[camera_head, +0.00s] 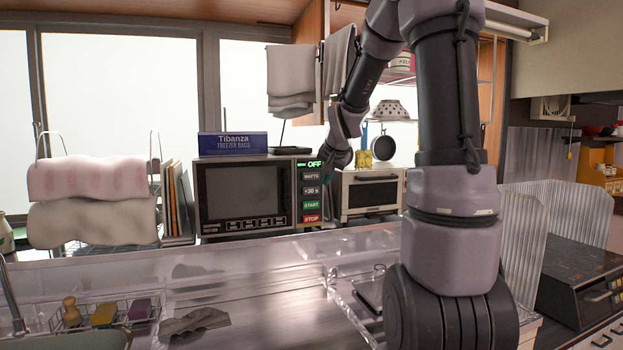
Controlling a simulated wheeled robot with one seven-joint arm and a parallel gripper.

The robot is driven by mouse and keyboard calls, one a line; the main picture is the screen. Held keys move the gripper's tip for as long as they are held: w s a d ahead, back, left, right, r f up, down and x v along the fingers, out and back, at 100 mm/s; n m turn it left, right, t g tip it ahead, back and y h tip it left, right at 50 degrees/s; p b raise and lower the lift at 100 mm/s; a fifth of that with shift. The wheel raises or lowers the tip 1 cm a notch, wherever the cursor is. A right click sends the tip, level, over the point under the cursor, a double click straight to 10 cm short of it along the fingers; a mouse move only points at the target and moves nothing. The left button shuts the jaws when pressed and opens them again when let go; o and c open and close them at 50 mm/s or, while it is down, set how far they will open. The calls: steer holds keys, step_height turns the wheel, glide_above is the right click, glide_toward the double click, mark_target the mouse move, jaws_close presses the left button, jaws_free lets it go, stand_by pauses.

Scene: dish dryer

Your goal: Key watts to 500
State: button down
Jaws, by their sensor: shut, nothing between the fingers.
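The microwave (246,197) stands on the counter at the back, its door shut. Its control panel on the right has a lit green display (312,164) that reads "OFF". Below it, from top to bottom, are the WATTS button (311,177), a +30 s button (311,191), a green START button (311,205) and a red STOP button (311,218). My gripper (326,168) is shut and empty, close to the panel's upper right edge, by the display and WATTS button. Its fingertips are small and dark here, and I cannot tell if they touch the panel.
A blue freezer bags box (232,144) lies on the microwave. A white toaster oven (370,193) stands to its right. Towels (92,200) hang on a rack at left. A sponge basket (105,313) and a cloth (194,322) lie in front. The counter before the microwave is clear.

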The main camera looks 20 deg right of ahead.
mark_target(312, 178)
steer(key=shift+w+d+f, duration=0.25)
steer(key=shift+w, duration=0.25)
steer(key=shift+w, duration=4.35)
steer(key=shift+w, duration=0.45)
steer(key=shift+w, duration=0.8)
steer(key=shift+s, duration=1.25)
